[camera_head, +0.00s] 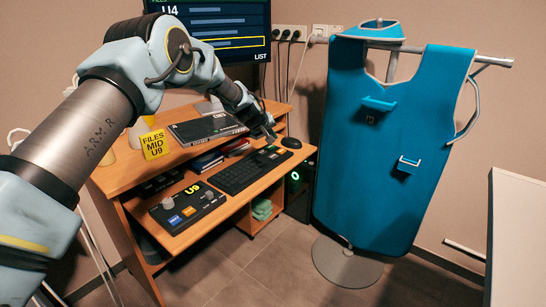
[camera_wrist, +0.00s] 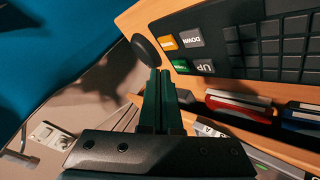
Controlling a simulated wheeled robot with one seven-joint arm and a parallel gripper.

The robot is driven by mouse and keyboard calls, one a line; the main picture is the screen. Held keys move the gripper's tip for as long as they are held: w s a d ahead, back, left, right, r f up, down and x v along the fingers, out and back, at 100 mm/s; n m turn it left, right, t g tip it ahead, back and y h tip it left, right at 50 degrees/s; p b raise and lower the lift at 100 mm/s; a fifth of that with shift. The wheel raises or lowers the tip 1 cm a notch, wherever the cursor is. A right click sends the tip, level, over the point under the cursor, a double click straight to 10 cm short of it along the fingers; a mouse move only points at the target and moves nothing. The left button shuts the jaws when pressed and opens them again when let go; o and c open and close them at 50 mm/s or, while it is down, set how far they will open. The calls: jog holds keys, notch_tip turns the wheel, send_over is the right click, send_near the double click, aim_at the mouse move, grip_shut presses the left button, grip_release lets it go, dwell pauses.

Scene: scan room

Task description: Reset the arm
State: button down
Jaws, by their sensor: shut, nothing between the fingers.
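My arm reaches from the left side of the head view across the wooden desk (camera_head: 140,172). My gripper (camera_head: 270,134) is over the desk's right part, near the black mouse (camera_head: 291,142). In the wrist view the two dark fingers of my gripper (camera_wrist: 161,72) lie side by side, shut and empty.
A keyboard (camera_head: 238,172) and a U9 button box (camera_head: 187,206) lie on the lower desk shelf. A monitor (camera_head: 225,30) and a yellow sign (camera_head: 154,144) stand behind. A blue apron (camera_head: 385,150) hangs on a stand at right. Floor (camera_head: 255,275) shows clear in front.

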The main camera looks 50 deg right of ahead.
dwell(0.4)
jog(key=w+a+r+n+y+p, duration=0.15)
jog(key=w+a+r, duration=0.25)
jog(key=a, duration=0.9)
jog(key=w+a+r+t+y+p, duration=0.1)
jog(key=w+a+r+y, duration=0.2)
jog(key=a, duration=0.9)
jog(key=w+a+r+p, duration=0.1)
jog(key=w+a+r, duration=0.3)
jog(key=a, duration=0.9)
jog(key=s+a+r+n+y+p, duration=0.1)
jog(key=s+a, duration=0.1)
jog(key=a, duration=0.7)
jog(key=s+a+r+n+y, duration=0.1)
jog(key=s+a, duration=0.2)
jog(key=a, duration=0.5)
jog(key=s+a+r+n+g+y+p, duration=0.1)
jog(key=s+a+g+y, duration=0.1)
jog(key=s+a, duration=1.2)
jog(key=shift+a, duration=1.2)
